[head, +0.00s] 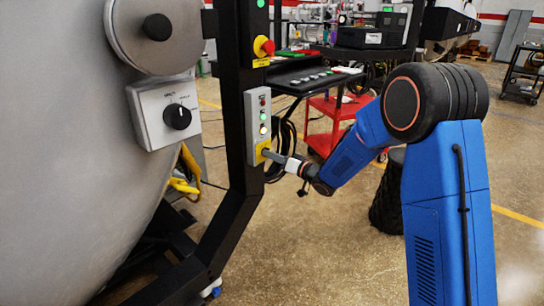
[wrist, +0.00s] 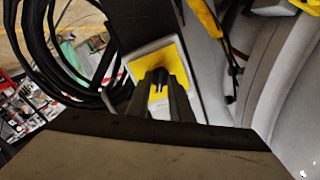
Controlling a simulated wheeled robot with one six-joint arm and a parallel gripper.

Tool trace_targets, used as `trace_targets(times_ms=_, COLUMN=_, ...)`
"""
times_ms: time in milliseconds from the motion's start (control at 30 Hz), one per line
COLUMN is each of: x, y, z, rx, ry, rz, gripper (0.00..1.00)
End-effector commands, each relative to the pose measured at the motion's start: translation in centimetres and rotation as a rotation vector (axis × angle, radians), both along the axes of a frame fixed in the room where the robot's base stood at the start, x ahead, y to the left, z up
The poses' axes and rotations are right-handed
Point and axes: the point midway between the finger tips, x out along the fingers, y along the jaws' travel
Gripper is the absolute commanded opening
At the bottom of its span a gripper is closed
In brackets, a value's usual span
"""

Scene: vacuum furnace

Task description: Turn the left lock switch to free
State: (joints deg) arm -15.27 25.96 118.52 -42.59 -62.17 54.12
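A grey control box (head: 257,120) is mounted on the black post, with a column of small lights and a yellow plate at its lower end. In the wrist view the yellow plate (wrist: 175,58) bears a small dark switch knob (wrist: 159,76). My gripper (head: 268,154) reaches in from the right to this plate. In the wrist view my gripper's fingertips (wrist: 159,82) are at the two sides of the knob; whether they press on it is unclear. The knob's setting and any markings cannot be read, and in the head view the gripper hides the knob.
A white box with a black rotary knob (head: 177,116) is on the furnace wall, left of the post. A red emergency button (head: 264,46) is above the control box. Black cables (wrist: 70,70) hang beside the box. A red cart (head: 335,115) stands behind my arm.

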Motion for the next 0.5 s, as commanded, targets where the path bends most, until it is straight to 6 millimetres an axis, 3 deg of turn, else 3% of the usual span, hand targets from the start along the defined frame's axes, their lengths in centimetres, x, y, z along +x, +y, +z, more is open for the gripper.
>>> trace_targets(times_ms=333, x=0.0, y=-0.1, z=0.1, rx=0.0, ry=-0.002, rz=0.0, gripper=0.27)
trace_targets(times_ms=500, x=-0.8, y=-1.2, z=0.1, rx=-0.001, ry=-0.002, rz=-0.001, gripper=0.27)
